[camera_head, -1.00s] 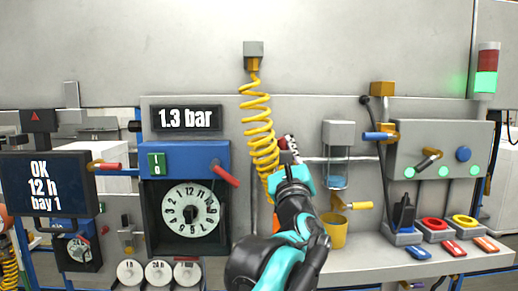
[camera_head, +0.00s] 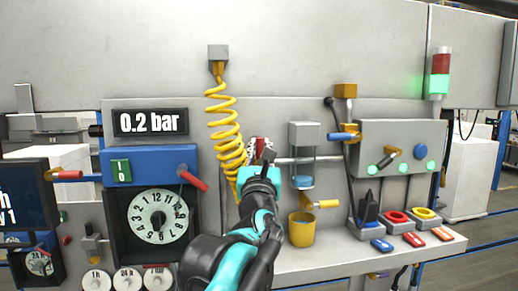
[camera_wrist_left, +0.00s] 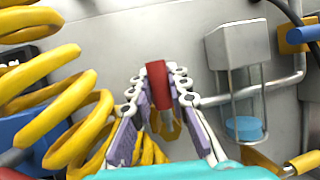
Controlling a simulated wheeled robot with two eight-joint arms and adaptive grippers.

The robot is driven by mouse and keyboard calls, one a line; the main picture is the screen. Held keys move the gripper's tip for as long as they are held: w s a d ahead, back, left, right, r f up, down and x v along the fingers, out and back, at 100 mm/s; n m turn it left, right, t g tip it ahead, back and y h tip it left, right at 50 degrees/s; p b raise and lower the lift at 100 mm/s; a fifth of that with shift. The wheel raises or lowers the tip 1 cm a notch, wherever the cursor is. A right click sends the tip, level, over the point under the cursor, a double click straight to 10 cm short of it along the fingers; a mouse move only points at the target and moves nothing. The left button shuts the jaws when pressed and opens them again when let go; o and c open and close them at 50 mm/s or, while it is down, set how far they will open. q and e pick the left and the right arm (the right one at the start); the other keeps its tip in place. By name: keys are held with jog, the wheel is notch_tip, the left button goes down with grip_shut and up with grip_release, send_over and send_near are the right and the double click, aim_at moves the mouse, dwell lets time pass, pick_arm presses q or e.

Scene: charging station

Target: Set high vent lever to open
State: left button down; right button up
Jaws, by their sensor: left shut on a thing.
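My left gripper (camera_head: 262,158) is in front of the wall panel, just right of the yellow coiled hose. In the left wrist view its two fingers (camera_wrist_left: 160,95) are closed around a red handle (camera_wrist_left: 156,72) with a grey end and a yellow part behind it. Only a little red shows between the fingers in the head view. I cannot tell for sure whether this handle is the high vent lever. Another red-handled lever (camera_head: 192,180) slants down to the right from the blue box. My right gripper is not in view.
The yellow coiled hose (camera_head: 228,140) hangs close beside my left gripper. A glass cylinder (camera_head: 303,170) and a yellow cup (camera_head: 301,232) are on its right. The display (camera_head: 151,122) reads 0.2 bar above the dial (camera_head: 157,216).

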pick_arm(q)
jog(key=c, duration=1.4)
grip_release()
jog(key=shift+c, duration=0.2)
jog(key=v, duration=1.2)
